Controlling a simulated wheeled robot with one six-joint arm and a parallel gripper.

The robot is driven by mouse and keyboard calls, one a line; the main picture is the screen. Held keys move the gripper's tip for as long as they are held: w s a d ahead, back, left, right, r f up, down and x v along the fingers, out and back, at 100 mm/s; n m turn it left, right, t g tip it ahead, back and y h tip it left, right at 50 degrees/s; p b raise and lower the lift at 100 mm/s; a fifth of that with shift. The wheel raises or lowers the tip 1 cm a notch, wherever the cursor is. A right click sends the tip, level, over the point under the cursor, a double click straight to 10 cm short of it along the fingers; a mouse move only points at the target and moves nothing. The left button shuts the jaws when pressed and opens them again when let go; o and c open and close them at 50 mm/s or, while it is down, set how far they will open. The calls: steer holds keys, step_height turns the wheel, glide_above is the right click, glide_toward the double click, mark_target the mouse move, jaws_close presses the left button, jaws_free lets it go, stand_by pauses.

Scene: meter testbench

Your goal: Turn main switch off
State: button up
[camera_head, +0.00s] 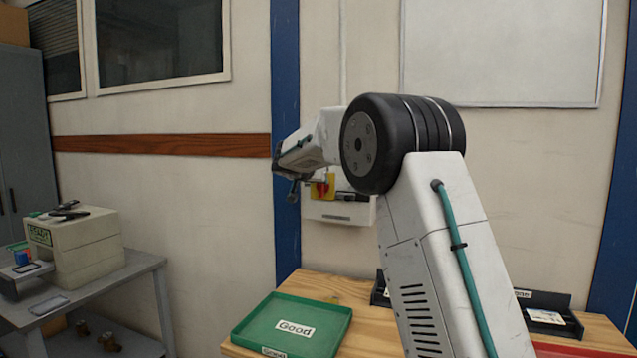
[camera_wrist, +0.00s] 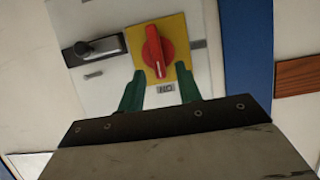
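The main switch is a red rotary knob (camera_wrist: 153,50) on a yellow plate (camera_wrist: 177,27), fixed to a white wall box (camera_wrist: 205,70). In the wrist view the knob stands nearly upright, tilted slightly, with its white mark toward the lower end. A small label below it is too blurred to read surely. My gripper (camera_wrist: 159,78) has two green fingers, apart and empty, reaching up from below on either side of the knob's lower end. Contact with the knob cannot be told. In the head view the yellow plate (camera_head: 318,190) shows beneath my arm, which partly hides the box.
A black latch or handle (camera_wrist: 93,48) sits left of the knob on the box. A blue post (camera_head: 285,230) runs beside the box. Below is a wooden bench with a green "Good" tray (camera_head: 255,325) and black holders (camera_head: 550,318). A grey side table (camera_head: 150,268) stands left.

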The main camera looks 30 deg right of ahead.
steer(key=shift+x, duration=0.95)
jaws_close()
steer(key=shift+w+a+f+n+g+h, duration=0.4)
steer(key=shift+n+g+h, duration=0.45)
steer(key=shift+n, duration=1.4)
steer(key=shift+w+a+f+n+g+h, duration=0.2)
steer(key=shift+f+n+g+h, duration=0.3)
steer(key=shift+n+h, duration=1.25)
steer(key=shift+w+a+f+n+g+h, duration=0.25)
steer(key=shift+w+f+n+g+h, duration=0.25)
steer(key=shift+n, duration=2.2)
steer(key=shift+s+f, duration=0.1)
steer(key=shift+s, duration=0.05)
